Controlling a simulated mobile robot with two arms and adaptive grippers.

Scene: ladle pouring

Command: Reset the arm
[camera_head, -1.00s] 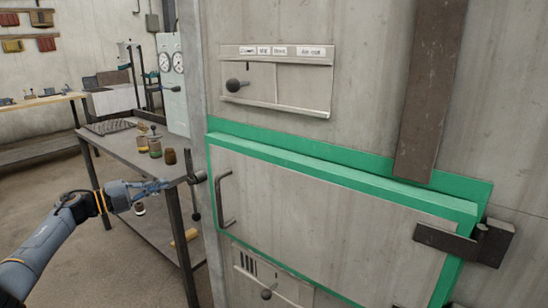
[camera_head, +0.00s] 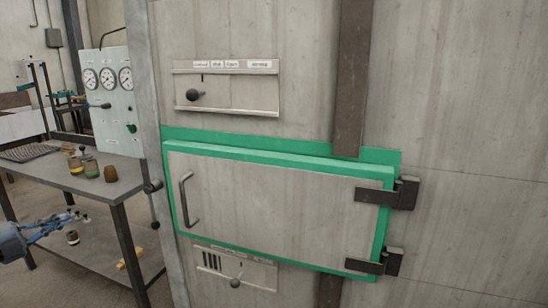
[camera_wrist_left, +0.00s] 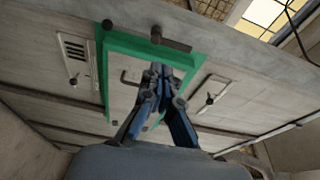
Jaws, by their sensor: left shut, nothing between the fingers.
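My left gripper (camera_head: 62,220) is at the lower left of the head view, in front of the metal table. Its blue fingers are together with nothing between them. In the left wrist view the closed fingers (camera_wrist_left: 160,85) point at the furnace door. The grey furnace door (camera_head: 275,205) has a green frame and is shut, with a bar handle (camera_head: 189,200) at its left side. The gripper is apart from the handle in the head view. My right gripper is in no view.
A metal table (camera_head: 95,182) with jars (camera_head: 91,162) stands left of the furnace. A gauge panel (camera_head: 112,95) is behind it. Slider panels with knobs sit above (camera_head: 225,88) and below (camera_head: 233,268) the door. Dark hinges (camera_head: 385,192) project at the door's right.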

